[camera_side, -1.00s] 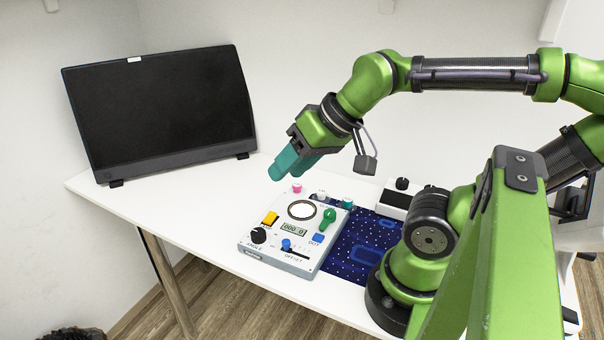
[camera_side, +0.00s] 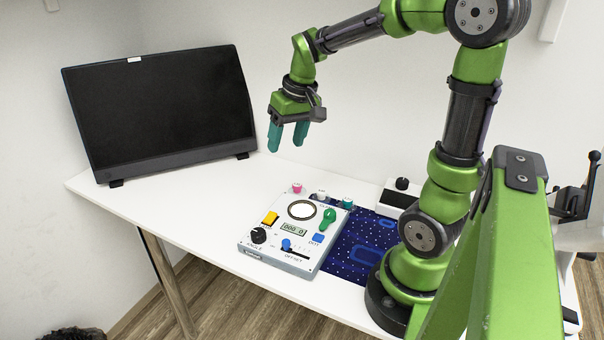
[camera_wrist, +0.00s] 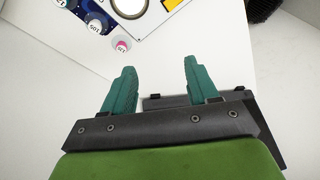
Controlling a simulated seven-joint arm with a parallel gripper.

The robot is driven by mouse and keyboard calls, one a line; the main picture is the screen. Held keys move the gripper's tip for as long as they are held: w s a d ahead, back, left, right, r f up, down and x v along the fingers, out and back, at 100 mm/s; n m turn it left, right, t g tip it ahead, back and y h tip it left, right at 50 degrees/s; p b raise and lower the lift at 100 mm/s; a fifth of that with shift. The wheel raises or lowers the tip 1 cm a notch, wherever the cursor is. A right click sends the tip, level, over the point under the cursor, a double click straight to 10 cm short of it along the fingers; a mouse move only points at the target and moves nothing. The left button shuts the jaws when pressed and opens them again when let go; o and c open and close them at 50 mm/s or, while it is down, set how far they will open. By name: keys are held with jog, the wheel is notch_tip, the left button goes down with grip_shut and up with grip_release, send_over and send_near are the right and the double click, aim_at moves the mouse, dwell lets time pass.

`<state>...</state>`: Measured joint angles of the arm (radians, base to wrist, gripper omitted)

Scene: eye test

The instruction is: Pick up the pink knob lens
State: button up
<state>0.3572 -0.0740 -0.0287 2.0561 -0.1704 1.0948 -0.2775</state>
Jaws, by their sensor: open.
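The pink knob lens (camera_side: 297,188) stands on the white table just behind the far edge of the instrument box, in the side view. In the wrist view the pink knob lens (camera_wrist: 121,46) shows from above, with a pale labelled top, ahead of the fingers and left of the gap between them. My gripper (camera_side: 287,148) is open and empty, its teal fingers pointing down, above the table and behind the lens. It also shows in the wrist view (camera_wrist: 160,72), with bare table between the fingers.
A white knob lens (camera_side: 321,196) and a green one (camera_side: 347,203) stand in a row right of the pink one. The instrument box (camera_side: 290,235) lies in front, beside a blue dotted mat (camera_side: 352,255). A monitor (camera_side: 160,110) stands at left. The table behind the lenses is clear.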

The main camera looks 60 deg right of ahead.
jog(key=w+d+f+n+g, duration=0.1)
jog(key=d+f, duration=0.1)
jog(key=d, duration=0.3)
jog(key=w+d+f+n+g, duration=0.1)
jog(key=w+d+f, duration=0.1)
jog(key=d, duration=0.3)
jog(key=n, duration=0.2)
send_over(297, 184)
jog(key=shift+g, duration=0.4)
jog(key=f, duration=0.9)
jog(key=shift+d+f, duration=0.3)
jog(key=shift+d, duration=0.1)
jog(key=f, duration=0.5)
jog(key=shift+a+f, duration=0.3)
jog(key=shift+a, duration=0.1)
